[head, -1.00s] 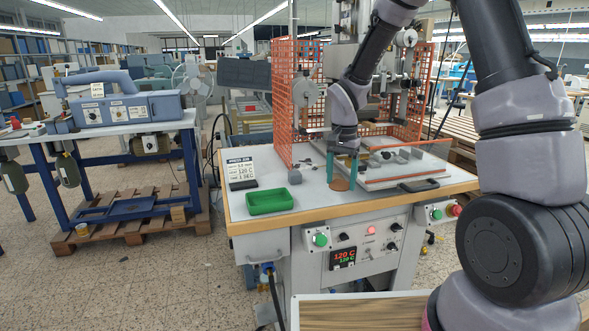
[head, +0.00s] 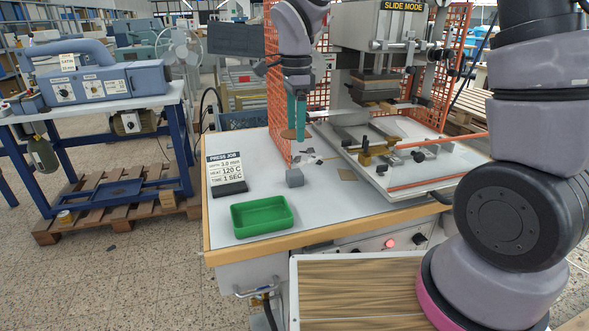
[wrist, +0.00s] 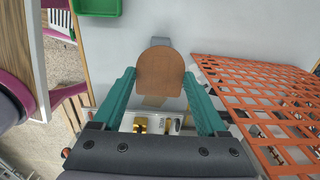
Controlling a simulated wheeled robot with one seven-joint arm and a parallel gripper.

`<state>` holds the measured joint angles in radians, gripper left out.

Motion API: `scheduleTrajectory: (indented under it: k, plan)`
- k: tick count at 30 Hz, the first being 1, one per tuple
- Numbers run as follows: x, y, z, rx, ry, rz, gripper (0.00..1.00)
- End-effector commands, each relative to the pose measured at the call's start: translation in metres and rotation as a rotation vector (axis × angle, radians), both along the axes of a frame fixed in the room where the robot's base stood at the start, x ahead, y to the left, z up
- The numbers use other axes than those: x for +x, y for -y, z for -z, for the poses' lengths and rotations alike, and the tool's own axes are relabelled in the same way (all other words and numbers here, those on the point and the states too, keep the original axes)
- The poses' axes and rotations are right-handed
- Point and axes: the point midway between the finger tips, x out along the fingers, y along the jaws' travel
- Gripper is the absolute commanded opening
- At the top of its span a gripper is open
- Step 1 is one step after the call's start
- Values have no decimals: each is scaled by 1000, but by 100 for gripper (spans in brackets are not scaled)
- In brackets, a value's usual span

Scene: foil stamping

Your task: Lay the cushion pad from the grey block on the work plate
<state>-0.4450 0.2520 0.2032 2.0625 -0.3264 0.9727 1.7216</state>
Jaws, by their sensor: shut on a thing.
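My gripper (head: 296,118) is shut on a brown, round-ended flat piece, the cushion pad (wrist: 160,72). The pad also shows between the fingertips in the head view (head: 289,134). It is held above the table, left of the work plate (head: 372,182). The work plate is a pale flat plate with clamps and brass fittings on it, under the press. The grey block (head: 294,177) stands on the table, below my gripper in the head view. In the wrist view the pad partly hides the block (wrist: 160,42).
A green tray (head: 262,216) sits at the table's front left, beside a press job sign (head: 226,172). Orange mesh guards (head: 283,60) stand around the press (head: 380,80). A small tan square (head: 347,174) and dark scraps lie on the table. The table's left part is mostly clear.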

Motion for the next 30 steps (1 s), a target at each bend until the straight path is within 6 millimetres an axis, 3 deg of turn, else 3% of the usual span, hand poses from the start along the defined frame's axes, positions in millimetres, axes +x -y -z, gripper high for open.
scheduleTrajectory:
  k: [5, 24, 30]
  plan:
    - [0, 0, 3, 0, -1, -1, 25]
    - [0, 0, 91, -1, -2, -2, 25]
    - [1, 0, 96, 1, 2, -2, 25]
